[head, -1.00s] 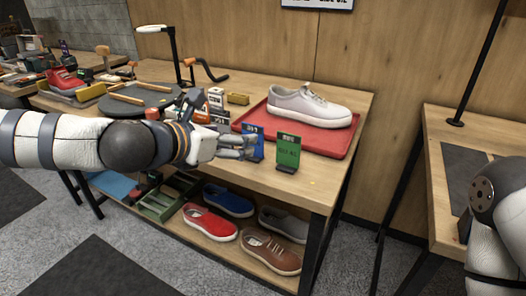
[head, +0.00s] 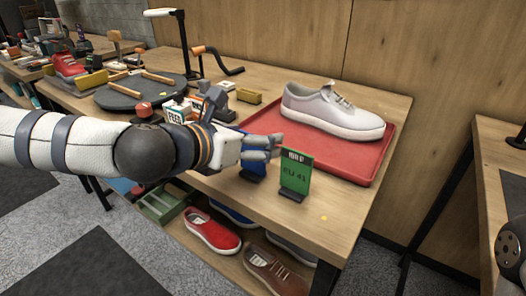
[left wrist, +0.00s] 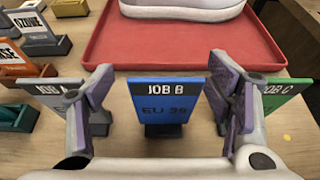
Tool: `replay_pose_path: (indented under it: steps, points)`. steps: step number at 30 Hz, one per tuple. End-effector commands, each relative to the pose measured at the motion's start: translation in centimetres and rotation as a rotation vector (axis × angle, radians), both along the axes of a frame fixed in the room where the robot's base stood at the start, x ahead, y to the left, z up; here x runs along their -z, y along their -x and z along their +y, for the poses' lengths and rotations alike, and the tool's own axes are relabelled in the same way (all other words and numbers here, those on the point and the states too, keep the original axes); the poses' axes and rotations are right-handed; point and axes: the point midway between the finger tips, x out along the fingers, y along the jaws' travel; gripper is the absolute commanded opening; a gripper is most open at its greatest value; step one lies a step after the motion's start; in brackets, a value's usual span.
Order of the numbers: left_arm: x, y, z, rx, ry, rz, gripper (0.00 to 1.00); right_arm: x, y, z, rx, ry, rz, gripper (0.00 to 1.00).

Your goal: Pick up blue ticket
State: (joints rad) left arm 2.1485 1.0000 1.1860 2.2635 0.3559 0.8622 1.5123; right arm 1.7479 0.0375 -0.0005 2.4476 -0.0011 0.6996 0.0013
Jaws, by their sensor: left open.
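The blue ticket (left wrist: 168,108), marked JOB B and EU 39, stands upright in a dark base at the middle of the left wrist view. In the head view the blue ticket (head: 251,167) is partly hidden behind my left gripper (head: 272,147). My left gripper (left wrist: 162,82) is open, with one finger on each side of the blue ticket and visible gaps between. The green ticket (head: 296,173), marked EU 41, stands to its right; it is JOB C (left wrist: 285,93) in the left wrist view. A grey ticket (left wrist: 45,95), JOB A, stands left, partly behind a finger.
A red tray (head: 365,168) with a pale sneaker (head: 332,110) lies behind the tickets. Several small labelled blocks and a dark round turntable (head: 130,95) are to the left. A lower shelf holds shoes, including a red one (head: 212,230). My right arm shows at the right edge.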

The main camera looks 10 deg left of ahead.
Motion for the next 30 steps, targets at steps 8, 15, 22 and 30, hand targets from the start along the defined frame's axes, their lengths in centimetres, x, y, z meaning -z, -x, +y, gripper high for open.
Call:
replay_pose_path:
  steps: [8, 15, 22, 30]
  points:
    - [-0.3, 0.0, 0.0, 0.001, 0.000, -0.005, 0.51, -0.1, 0.0, 0.0, 0.000, 0.001, 0.000, 0.43]
    - [-0.2, 0.1, 0.0, 0.000, 0.000, -0.002, 0.30, -0.1, 0.0, 0.0, 0.000, 0.000, -0.001, 0.43]
    - [-0.4, 0.1, 0.0, 0.001, 0.000, 0.000, 0.30, -0.2, -0.1, 0.0, 0.000, 0.000, -0.005, 0.43]
    - [-6.4, 0.8, 1.6, -0.004, 0.003, -0.021, 0.30, -2.3, -2.2, 0.0, 0.001, 0.000, -0.077, 0.43]
